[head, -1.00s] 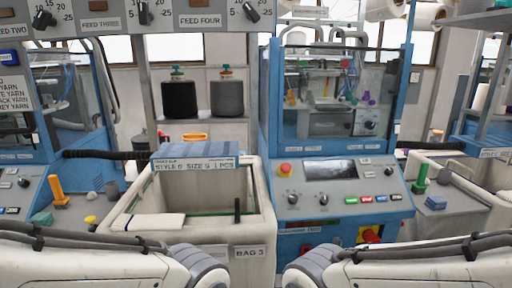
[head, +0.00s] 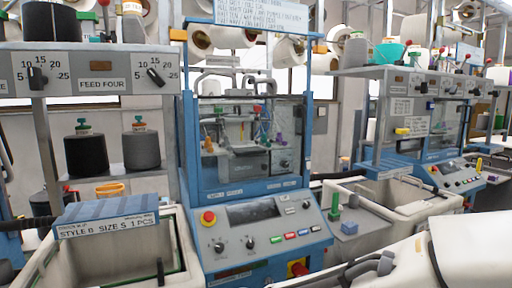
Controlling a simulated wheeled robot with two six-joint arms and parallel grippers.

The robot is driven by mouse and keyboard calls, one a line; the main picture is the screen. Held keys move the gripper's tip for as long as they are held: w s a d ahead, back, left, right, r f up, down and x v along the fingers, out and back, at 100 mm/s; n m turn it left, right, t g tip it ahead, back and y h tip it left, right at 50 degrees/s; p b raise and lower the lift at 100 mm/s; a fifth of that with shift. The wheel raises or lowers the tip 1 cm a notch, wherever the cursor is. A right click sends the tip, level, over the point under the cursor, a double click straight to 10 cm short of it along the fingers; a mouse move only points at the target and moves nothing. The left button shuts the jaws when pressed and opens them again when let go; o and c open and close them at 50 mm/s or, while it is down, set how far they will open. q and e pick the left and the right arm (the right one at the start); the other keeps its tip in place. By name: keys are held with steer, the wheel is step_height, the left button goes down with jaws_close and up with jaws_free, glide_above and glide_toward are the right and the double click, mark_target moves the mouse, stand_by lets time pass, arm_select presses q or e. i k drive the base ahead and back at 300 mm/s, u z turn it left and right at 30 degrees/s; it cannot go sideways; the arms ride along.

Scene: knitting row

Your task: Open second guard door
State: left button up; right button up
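The middle knitting machine (head: 262,262) is blue and stands near the centre of the head view. Its clear guard door (head: 222,172) covers the front of the work space above the control panel and looks shut. Behind the clear panel I see the knitting head with small coloured parts. Another blue machine (head: 448,180) with a clear front stands farther right. Neither of my grippers is in view. Only a white link of my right arm shows at the lower right.
A cream bin (head: 178,232) with a blue label board (head: 105,217) stands left of the middle machine. Another bin (head: 400,207) stands to its right, beside a green peg (head: 335,205). Yarn cones stand on the left shelf. The panel has a red button (head: 208,217).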

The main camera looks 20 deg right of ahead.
mark_target(302, 133)
steer(key=z, duration=2.2)
steer(key=i, duration=1.05)
steer(key=u, duration=1.45)
